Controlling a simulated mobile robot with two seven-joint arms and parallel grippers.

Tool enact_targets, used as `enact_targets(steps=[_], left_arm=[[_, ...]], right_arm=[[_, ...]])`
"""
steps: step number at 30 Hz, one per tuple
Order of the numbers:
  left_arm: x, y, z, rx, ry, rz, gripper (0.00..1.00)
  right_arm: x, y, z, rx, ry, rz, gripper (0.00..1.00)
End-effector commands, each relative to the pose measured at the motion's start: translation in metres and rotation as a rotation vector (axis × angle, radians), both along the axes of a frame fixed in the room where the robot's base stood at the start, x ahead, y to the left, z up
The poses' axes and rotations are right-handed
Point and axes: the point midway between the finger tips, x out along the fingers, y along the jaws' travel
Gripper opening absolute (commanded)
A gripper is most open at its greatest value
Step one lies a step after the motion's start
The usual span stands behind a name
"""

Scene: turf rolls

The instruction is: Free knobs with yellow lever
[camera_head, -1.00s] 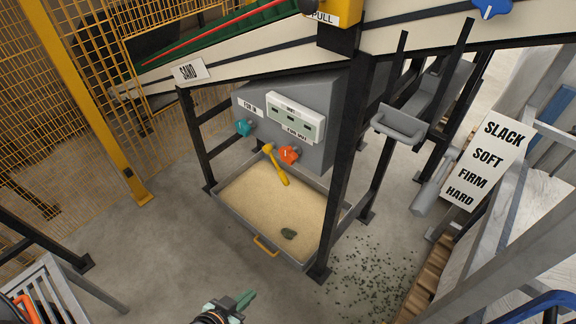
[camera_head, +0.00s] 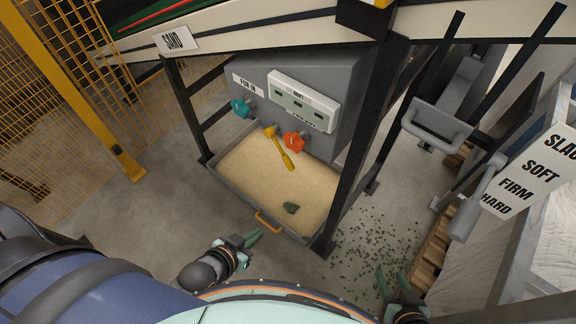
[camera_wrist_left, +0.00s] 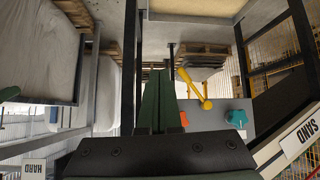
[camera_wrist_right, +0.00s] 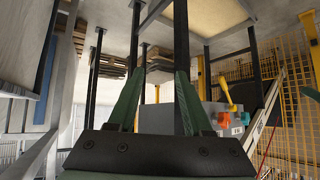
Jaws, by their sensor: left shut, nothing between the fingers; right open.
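The yellow lever (camera_head: 279,148) is on the front of the grey control box (camera_head: 300,80), between the teal knob (camera_head: 241,107) and the orange knob (camera_head: 294,141). Its arm slants down to the right over the sand tray (camera_head: 228,187). My left gripper (camera_head: 253,238) is shut and empty, in front of the tray and apart from the lever. In the left wrist view the lever (camera_wrist_left: 193,88), teal knob (camera_wrist_left: 236,118) and orange knob (camera_wrist_left: 184,119) lie right of the fingers. My right gripper (camera_head: 396,284) is open and empty at the lower right; its view shows the lever (camera_wrist_right: 231,97).
A dark post (camera_head: 367,140) stands right of the box. Green bits (camera_head: 375,245) litter the floor. A sign with SOFT and FIRM (camera_head: 530,178) stands at the right. The floor left of the tray is clear.

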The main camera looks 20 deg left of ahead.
Motion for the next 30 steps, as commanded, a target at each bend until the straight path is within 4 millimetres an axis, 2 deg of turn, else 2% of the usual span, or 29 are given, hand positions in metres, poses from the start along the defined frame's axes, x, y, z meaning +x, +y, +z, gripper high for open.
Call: enact_targets(steps=[5,8,11,15,21,24,30], left_arm=[[-0.002,-0.001,-0.004,0.001,0.005,-0.002,0.0],[0.006,0.001,-0.011,0.026,-0.029,-0.019,0.0],[0.023,0.006,-0.023,0.084,-0.106,-0.057,0.0],[0.055,0.012,-0.039,0.213,-0.271,-0.14,0.0],[0.096,0.014,-0.05,0.427,-0.525,-0.267,0.0],[0.111,0.011,-0.053,0.53,-0.643,-0.324,0.0],[0.127,0.005,-0.052,0.689,-0.819,-0.408,0.0]], right_arm=[[-0.001,0.0,-0.003,0.0,0.002,-0.001,0.5],[0.004,0.0,-0.009,0.0,-0.02,0.002,0.5],[0.015,0.002,-0.02,0.0,-0.068,0.011,0.5],[0.037,0.006,-0.035,-0.001,-0.174,0.028,0.5],[0.062,0.012,-0.046,0.001,-0.335,0.056,0.5],[0.072,0.015,-0.049,0.001,-0.412,0.069,0.5],[0.082,0.02,-0.048,0.002,-0.525,0.087,0.5]])
